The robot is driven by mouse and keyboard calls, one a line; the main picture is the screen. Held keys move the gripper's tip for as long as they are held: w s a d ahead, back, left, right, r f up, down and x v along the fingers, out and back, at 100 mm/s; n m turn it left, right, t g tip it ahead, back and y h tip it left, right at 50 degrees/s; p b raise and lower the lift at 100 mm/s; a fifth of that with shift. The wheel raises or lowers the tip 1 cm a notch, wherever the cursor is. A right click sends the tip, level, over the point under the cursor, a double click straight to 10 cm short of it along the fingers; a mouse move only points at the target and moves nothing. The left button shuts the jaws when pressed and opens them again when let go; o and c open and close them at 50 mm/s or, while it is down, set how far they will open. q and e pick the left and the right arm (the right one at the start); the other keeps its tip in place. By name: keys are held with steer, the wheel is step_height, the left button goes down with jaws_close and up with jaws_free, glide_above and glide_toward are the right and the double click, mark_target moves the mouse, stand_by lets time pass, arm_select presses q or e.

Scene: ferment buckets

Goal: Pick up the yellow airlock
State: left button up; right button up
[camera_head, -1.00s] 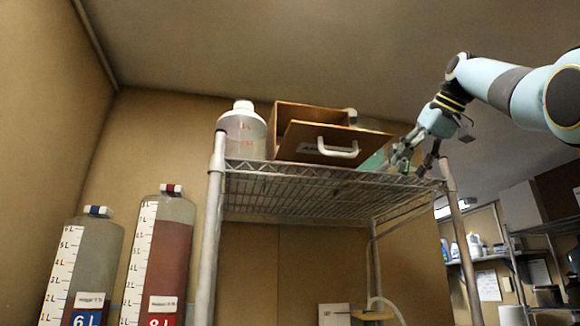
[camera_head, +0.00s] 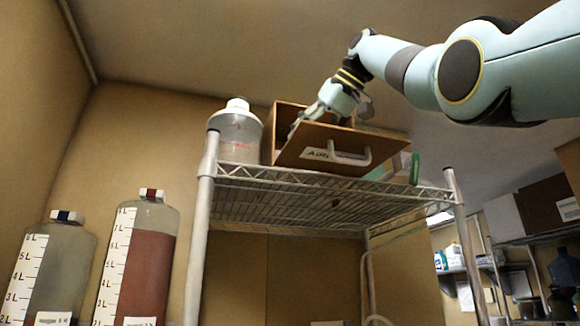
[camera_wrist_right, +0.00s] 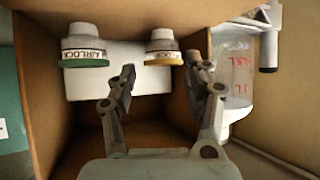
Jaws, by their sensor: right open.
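The yellow airlock (camera_wrist_right: 162,47) is in the right wrist view, a pale cap with a yellow rim inside the brown wooden box (camera_wrist_right: 37,70). A similar airlock with a green rim (camera_wrist_right: 84,46) stands to its left. My right gripper (camera_wrist_right: 160,75) is open and empty, with its fingers reaching into the box just short of the yellow airlock and not touching it. My left gripper is not in view.
A clear jug (camera_head: 236,135) stands left of the box on the wire shelf (camera_head: 290,207); it also shows close to the right finger in the wrist view (camera_wrist_right: 234,75). A green item (camera_head: 414,168) stands to the box's right. Two tall bottles (camera_head: 138,255) (camera_head: 52,270) stand lower left.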

steer(key=p+x, duration=0.1)
steer(key=x, duration=0.2)
steer(key=p+x, duration=0.1)
steer(key=x, duration=0.2)
steer(key=shift+a+r+p, duration=0.2)
steer(key=shift+r+p, duration=0.05)
steer(key=shift+p, duration=0.05)
steer(key=shift+w+a+f, duration=0.1)
steer(key=shift+w+f, duration=0.1)
steer(key=c, duration=0.6)
